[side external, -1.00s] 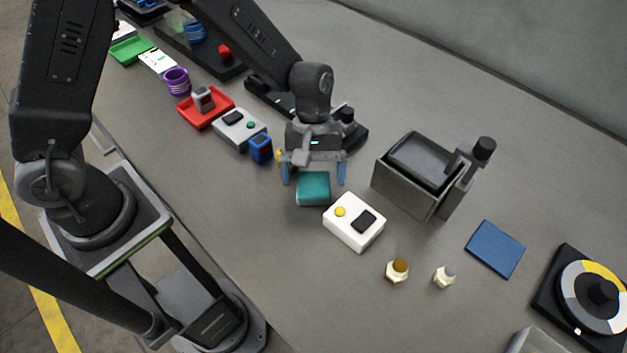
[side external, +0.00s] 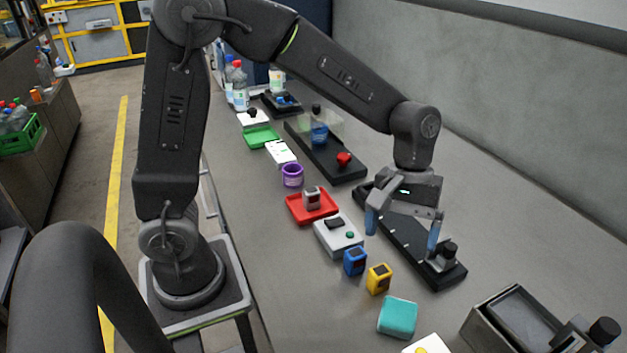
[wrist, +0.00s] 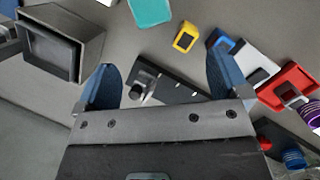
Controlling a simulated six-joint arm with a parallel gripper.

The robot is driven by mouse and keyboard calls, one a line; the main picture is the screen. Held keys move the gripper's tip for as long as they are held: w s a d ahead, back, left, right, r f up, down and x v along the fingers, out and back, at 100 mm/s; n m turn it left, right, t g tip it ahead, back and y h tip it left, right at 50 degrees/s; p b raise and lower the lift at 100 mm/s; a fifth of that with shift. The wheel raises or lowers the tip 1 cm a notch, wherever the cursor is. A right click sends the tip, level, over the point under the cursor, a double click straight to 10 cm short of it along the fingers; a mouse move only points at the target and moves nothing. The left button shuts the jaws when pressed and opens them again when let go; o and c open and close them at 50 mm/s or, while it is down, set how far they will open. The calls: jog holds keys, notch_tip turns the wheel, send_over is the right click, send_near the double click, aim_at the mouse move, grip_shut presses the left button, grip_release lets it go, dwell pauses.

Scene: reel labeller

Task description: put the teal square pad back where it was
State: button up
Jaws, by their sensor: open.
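The teal square pad (side external: 398,317) lies flat on the grey table, between a yellow block and a white box with a yellow button. In the wrist view it shows at the top edge, partly cut off (wrist: 151,10). My gripper (side external: 403,228) is open and empty, with blue fingertips apart. It is raised above the long black rail device (side external: 408,240), farther back than the pad. In the wrist view the rail device shows between my fingers (wrist: 163,78). Nothing touches the pad.
Near the pad are the yellow block (side external: 379,279), a blue block (side external: 355,261), the white box (side external: 428,346) and a grey box-shaped machine (side external: 512,322). A grey-white box (side external: 338,236) and red tray (side external: 312,207) lie farther left. Table between pad and rail is bare.

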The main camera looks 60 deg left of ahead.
jog(key=s+a+r+m+t+y, duration=0.3)
jog(key=s+a+r+m+t, duration=0.4)
jog(key=s+a, duration=0.3)
jog(key=s+r, duration=0.1)
jog(key=s, duration=0.2)
jog(key=shift+s+r, duration=0.35)
jog(key=shift+r, duration=0.05)
dwell(0.5)
